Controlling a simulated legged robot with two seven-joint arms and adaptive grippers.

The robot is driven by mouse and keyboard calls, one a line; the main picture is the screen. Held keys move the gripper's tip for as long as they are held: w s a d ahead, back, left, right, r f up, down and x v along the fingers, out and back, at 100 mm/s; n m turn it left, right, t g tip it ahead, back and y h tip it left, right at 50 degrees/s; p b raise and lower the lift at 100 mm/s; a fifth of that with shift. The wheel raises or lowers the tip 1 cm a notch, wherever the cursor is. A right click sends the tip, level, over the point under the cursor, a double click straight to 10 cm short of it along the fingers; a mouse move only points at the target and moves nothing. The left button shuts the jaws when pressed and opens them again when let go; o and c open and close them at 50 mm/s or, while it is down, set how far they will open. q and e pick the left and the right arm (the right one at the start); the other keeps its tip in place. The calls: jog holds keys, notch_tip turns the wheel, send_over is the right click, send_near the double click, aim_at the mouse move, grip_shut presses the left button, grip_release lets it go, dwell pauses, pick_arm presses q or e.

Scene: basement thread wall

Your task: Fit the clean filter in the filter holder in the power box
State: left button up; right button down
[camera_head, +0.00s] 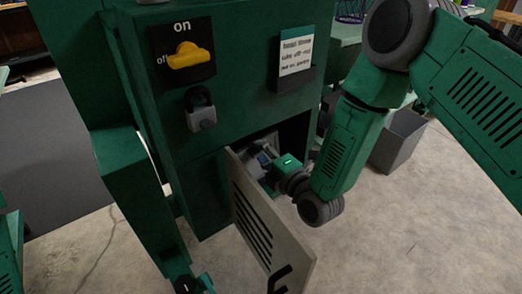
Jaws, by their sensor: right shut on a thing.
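The power box (225,95) is a dark green cabinet with an open compartment low on its front. Its grey slatted door (262,220) hangs open toward me. My right gripper (262,165) is at the compartment opening, just behind the top edge of the door. It is shut on a small grey-blue thing, apparently the filter, but the fingers, the door and shadow hide most of it. The filter holder inside cannot be made out. My left arm hangs down at the left, and its gripper is cut off by the bottom edge.
A yellow switch (187,56) points toward "off" on the box front, with a grey padlock (201,112) below it. A note (296,55) is fixed at the right. A grey bin (399,140) stands behind my right arm. The concrete floor (390,230) is clear at the right.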

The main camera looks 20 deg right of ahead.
jog(key=shift+s+a+f, duration=0.1)
jog(key=shift+s+f, duration=0.1)
jog(key=shift+f, duration=0.25)
jog(key=c, duration=1.5)
grip_release()
jog(key=shift+o, duration=0.4)
jog(key=shift+w, duration=0.2)
jog(key=shift+s+r, duration=0.1)
